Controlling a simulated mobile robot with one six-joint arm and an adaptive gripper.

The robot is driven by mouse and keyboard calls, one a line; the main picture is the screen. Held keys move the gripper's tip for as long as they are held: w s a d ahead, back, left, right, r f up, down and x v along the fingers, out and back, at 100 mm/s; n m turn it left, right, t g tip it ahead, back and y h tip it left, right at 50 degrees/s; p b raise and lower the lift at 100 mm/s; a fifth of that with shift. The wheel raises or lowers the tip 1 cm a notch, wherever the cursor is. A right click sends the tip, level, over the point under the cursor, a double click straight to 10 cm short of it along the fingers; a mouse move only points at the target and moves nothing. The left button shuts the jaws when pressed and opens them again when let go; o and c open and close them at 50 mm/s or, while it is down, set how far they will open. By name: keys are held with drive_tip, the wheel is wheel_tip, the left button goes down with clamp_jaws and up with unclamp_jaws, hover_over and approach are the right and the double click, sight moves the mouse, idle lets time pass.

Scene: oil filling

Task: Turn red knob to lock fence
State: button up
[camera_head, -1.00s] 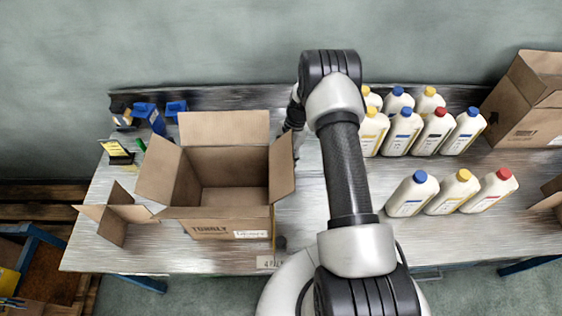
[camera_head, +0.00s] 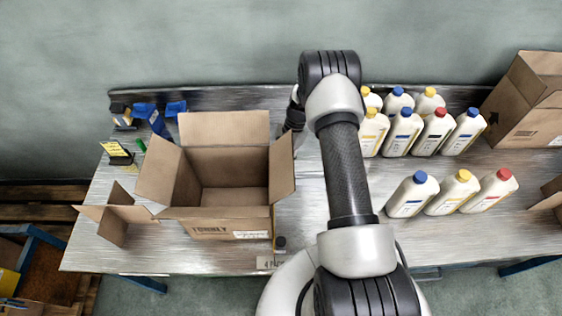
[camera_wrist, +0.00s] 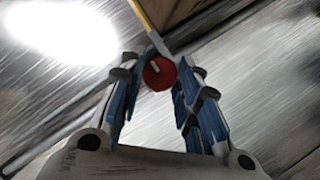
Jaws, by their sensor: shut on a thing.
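The red knob (camera_wrist: 159,73) shows in the wrist view, between the fingertips of my gripper (camera_wrist: 160,82). The blue-padded fingers are shut on it from the left and right. A pale line marks the knob's face. A thin strip with a yellowish edge (camera_wrist: 148,24) runs up from the knob beside a brown cardboard surface; it may be part of the fence, but I cannot tell. In the head view my arm hides the gripper and the knob.
An open, empty cardboard box (camera_head: 231,228) stands left of my arm on the metal table (camera_head: 330,262). Several white bottles (camera_head: 435,132) stand to the right. A smaller carton (camera_head: 113,228) lies at the left, with blue items (camera_head: 150,115) behind it.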

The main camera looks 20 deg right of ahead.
drive_tip(key=m+t, duration=0.1)
drive_tip(key=m, duration=0.2)
drive_tip(key=shift+s+m+y, duration=0.15)
drive_tip(key=shift+m+y, duration=0.15)
drive_tip(key=shift+m, duration=0.1)
drive_tip(key=m+t+b, duration=0.1)
drive_tip(key=m, duration=0.2)
drive_tip(key=shift+s+m+t, duration=0.15)
drive_tip(key=shift+m+t, duration=0.25)
drive_tip(key=m+t+b, duration=0.1)
drive_tip(key=m, duration=0.2)
drive_tip(key=shift+f+h+b, duration=0.1)
drive_tip(key=shift+h+b, duration=0.3)
drive_tip(key=shift+s+a+m+t+b, duration=0.15)
drive_tip(key=shift+m+t+b, duration=0.35)
drive_tip(key=shift+m+b, duration=0.5)
drive_tip(key=shift+m+h, duration=0.3)
drive_tip(key=shift+m, duration=0.1)
drive_tip(key=o, duration=1.1)
drive_tip(key=shift+c, duration=0.2)
